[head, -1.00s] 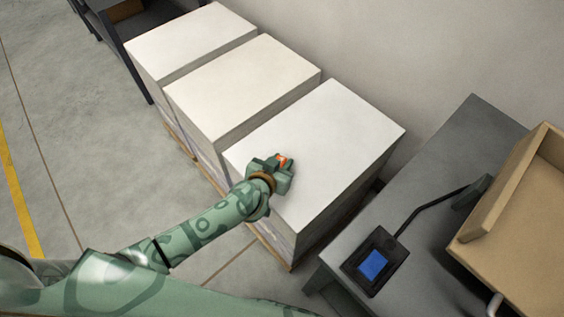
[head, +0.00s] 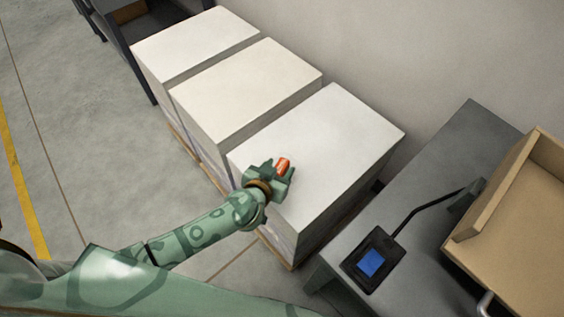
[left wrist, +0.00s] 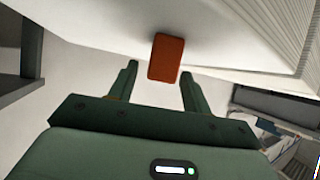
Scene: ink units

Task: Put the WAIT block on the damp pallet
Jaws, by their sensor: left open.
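The orange-red block (head: 283,166) is on the white top of the nearest paper stack (head: 335,135), close to its front left edge. No lettering on it is readable. My left gripper (head: 279,174) is right at the block, low over the stack. In the left wrist view the block (left wrist: 166,58) stands between and just beyond the tips of the two spread fingers, with gaps visible at both sides. Three pale stacks stand on wooden pallets in a row; I cannot tell by sight which is damp. My right gripper is out of view.
The middle stack (head: 245,85) and far stack (head: 190,45) have bare tops. A grey table (head: 445,150) on the right holds a dark device with a blue screen (head: 371,262) and a tan tray (head: 497,190). A wall runs behind. Floor is clear at left.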

